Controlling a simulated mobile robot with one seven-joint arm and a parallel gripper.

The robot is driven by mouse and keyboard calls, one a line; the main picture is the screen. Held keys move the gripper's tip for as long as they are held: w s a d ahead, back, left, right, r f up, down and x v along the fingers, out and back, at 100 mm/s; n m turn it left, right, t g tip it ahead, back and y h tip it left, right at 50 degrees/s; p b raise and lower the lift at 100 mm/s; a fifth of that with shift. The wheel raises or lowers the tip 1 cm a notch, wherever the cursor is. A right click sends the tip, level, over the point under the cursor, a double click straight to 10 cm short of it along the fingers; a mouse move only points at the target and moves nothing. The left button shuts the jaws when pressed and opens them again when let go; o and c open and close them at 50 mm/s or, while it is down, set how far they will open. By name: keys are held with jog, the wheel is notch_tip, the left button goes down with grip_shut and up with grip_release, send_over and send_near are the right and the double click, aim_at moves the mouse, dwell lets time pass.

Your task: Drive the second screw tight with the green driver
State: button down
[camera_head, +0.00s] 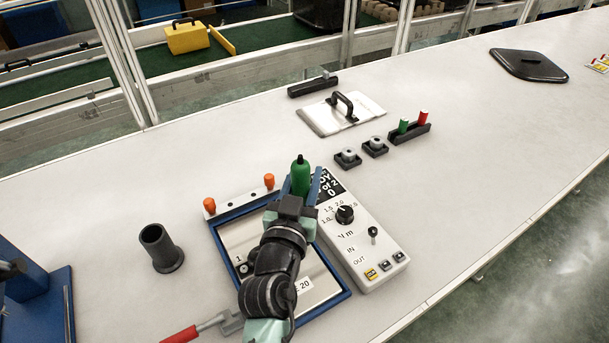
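The green driver (300,176) stands roughly upright at my gripper (301,190), with its rounded top showing above the fingers. My gripper appears shut around it, over the upper right part of a blue-framed fixture (219,243). The driver's lower end and tip are hidden behind my gripper and arm. A light plate (240,236) lies in the frame, marked "1" at its left and with a label ending in "20" at the lower right. A dark round screw spot (244,268) shows near the "1". I cannot see the second screw; my arm covers the plate's middle.
A white control box (365,243) with a dial stands right of the fixture. An empty dark cup (160,248) stands left. A red-handled tool (181,335) lies in front. Behind are small black holders (375,148), a rack (412,134) and a handled plate (318,120).

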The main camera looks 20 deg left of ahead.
jog(key=shift+s+f+b, duration=0.1)
jog(key=shift+f+b, duration=0.6)
jog(key=shift+b, duration=0.3)
dwell(1.1)
